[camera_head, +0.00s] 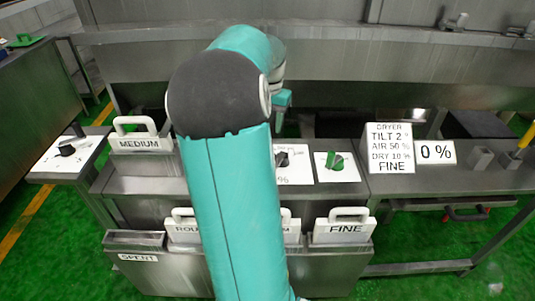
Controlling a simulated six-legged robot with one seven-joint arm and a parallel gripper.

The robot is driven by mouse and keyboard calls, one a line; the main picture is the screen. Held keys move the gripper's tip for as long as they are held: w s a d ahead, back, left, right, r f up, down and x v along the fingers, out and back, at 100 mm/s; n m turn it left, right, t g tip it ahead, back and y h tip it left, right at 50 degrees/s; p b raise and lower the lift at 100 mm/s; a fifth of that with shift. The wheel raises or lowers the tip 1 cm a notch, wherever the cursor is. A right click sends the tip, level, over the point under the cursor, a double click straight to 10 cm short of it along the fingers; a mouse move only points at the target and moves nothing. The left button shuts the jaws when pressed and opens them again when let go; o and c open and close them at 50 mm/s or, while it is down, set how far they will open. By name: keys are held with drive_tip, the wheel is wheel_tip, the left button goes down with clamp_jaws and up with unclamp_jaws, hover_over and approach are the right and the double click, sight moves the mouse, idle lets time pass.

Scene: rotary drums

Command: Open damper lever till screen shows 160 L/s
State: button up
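My teal arm fills the middle of the view. My gripper (283,101) shows only in part beyond the arm's dark elbow, above the grey counter; its fingers are too hidden to tell open from shut. A white panel (435,152) at the right reads "0 %"; no L/s reading shows. No lever is marked as a damper. A yellow-handled stick (525,138) stands at the far right edge, partly cut off. A red-handled part (466,214) sits under the right counter. A black knob (282,159) and a green knob (335,161) are on white plates right of the arm.
A sign (389,148) reads dryer, tilt 2°, air 50 %, dry 10 %, fine. Handled plates marked "MEDIUM" (140,143) and "FINE" (345,228) stand on the grey units, with a "SPENT" bin (137,240) at lower left. Another black knob (67,150) is at left. Green floor shows on both sides.

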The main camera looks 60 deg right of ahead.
drive_tip(key=s+d, duration=0.1)
approach(279, 158)
drive_tip(key=a+f, duration=0.4)
drive_tip(key=a, duration=0.1)
drive_tip(key=shift+a+f, duration=0.2)
drive_tip(key=shift+f, duration=0.1)
drive_tip(key=shift+s, duration=0.1)
drive_tip(key=shift+m, duration=0.3)
clamp_jaws()
